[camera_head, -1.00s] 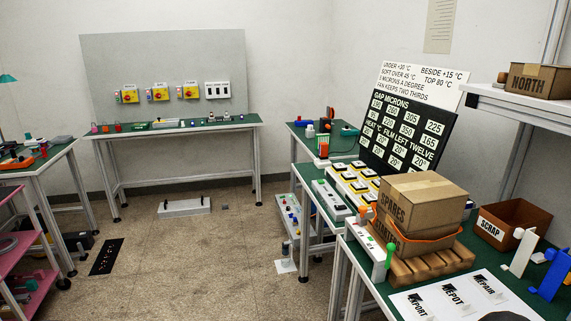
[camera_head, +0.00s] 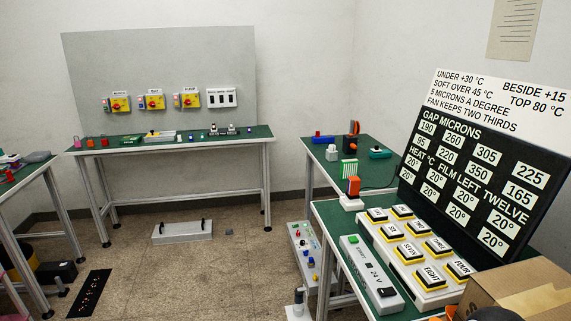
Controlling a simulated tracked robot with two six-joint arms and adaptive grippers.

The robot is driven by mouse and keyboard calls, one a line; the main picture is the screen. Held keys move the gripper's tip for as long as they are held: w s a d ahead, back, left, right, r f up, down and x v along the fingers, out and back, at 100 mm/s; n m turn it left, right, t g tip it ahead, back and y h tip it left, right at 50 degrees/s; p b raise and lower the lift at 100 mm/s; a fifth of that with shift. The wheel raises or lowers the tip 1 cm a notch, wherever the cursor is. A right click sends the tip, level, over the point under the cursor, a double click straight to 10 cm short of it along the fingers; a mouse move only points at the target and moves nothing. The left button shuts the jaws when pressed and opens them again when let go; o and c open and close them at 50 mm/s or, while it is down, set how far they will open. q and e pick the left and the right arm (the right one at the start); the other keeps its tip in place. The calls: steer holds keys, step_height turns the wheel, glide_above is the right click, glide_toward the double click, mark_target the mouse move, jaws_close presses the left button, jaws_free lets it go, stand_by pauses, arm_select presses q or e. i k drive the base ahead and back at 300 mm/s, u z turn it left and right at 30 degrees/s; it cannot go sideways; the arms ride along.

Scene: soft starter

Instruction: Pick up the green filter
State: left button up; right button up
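No object is plainly marked as the green filter. A small green-and-white striped upright piece (camera_head: 349,170) stands on the right side table, behind an orange and white device (camera_head: 352,190); I cannot tell if it is the filter. A small green block (camera_head: 132,141) lies on the back bench, too small to identify. Neither gripper's fingers show. A dark rounded shape (camera_head: 495,314) at the bottom edge may be part of my arm.
A black number board (camera_head: 475,175) stands behind.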

mark_target(348, 168)
steer(key=u, duration=0.05)
steer(key=i, duration=1.8)
steer(key=u, duration=0.05)
